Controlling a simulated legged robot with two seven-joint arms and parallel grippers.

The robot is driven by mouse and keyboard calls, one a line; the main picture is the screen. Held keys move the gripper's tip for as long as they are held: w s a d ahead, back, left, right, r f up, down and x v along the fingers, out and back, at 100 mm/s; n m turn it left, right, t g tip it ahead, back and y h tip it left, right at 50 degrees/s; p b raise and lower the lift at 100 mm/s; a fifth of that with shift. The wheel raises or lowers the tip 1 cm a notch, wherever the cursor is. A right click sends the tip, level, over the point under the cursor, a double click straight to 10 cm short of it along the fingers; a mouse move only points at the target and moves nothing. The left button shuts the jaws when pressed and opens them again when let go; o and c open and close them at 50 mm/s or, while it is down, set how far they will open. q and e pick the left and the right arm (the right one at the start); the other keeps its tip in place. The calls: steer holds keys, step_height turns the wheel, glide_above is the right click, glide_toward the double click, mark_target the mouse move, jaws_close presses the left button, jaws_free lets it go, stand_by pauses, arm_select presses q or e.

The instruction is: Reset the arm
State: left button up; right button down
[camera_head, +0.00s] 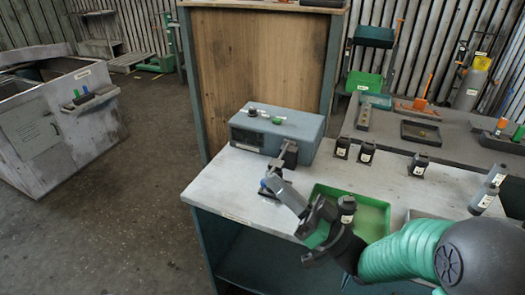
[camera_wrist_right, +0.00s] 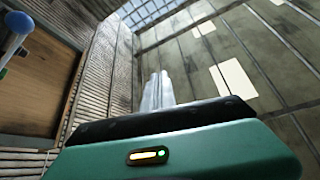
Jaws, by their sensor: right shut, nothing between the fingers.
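A blue-grey box (camera_head: 277,130) with a dark front panel, a black knob and a green button on top stands at the back of the pale workbench (camera_head: 225,180). A dark and grey lever-like part (camera_head: 287,157) comes down from its right front corner. My right gripper (camera_head: 285,196) is shut and empty. It reaches in from the lower right over the bench, in front of the box. A small blue tip shows close to its fingers; a blue knob (camera_wrist_right: 16,22) on a pale stem shows at upper left in the wrist view. Contact cannot be told. My left gripper is out of view.
A green tray (camera_head: 368,211) lies right of my gripper, partly behind my arm. Several small black blocks (camera_head: 420,165) stand on the bench at right. A grey side table (camera_head: 455,145) holds other parts.

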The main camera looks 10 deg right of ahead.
steer(key=w+d+f+m+g+h+p, duration=0.2)
steer(key=d+f+g+h+p, duration=0.15)
steer(key=f+h, duration=0.4)
steer(key=w+d+f+m+g+h+p, duration=0.2)
steer(key=d+f+h+p, duration=0.15)
steer(key=f+h, duration=0.35)
steer(key=s+f+g+h, duration=0.1)
steer(key=s+g, duration=0.1)
steer(key=s, duration=0.3)
steer(key=s+f+m+g+p, duration=0.1)
steer(key=s+f+g, duration=0.1)
steer(key=s, duration=0.4)
steer(key=s+f+g+h+p, duration=0.1)
steer(key=s+f+g, duration=0.1)
steer(key=s+g, duration=0.2)
steer(key=shift+s+d+f+h, duration=0.15)
steer(key=shift+s+d+h, duration=0.2)
steer(key=shift+s, duration=0.6)
steer(key=shift+g, duration=0.25)
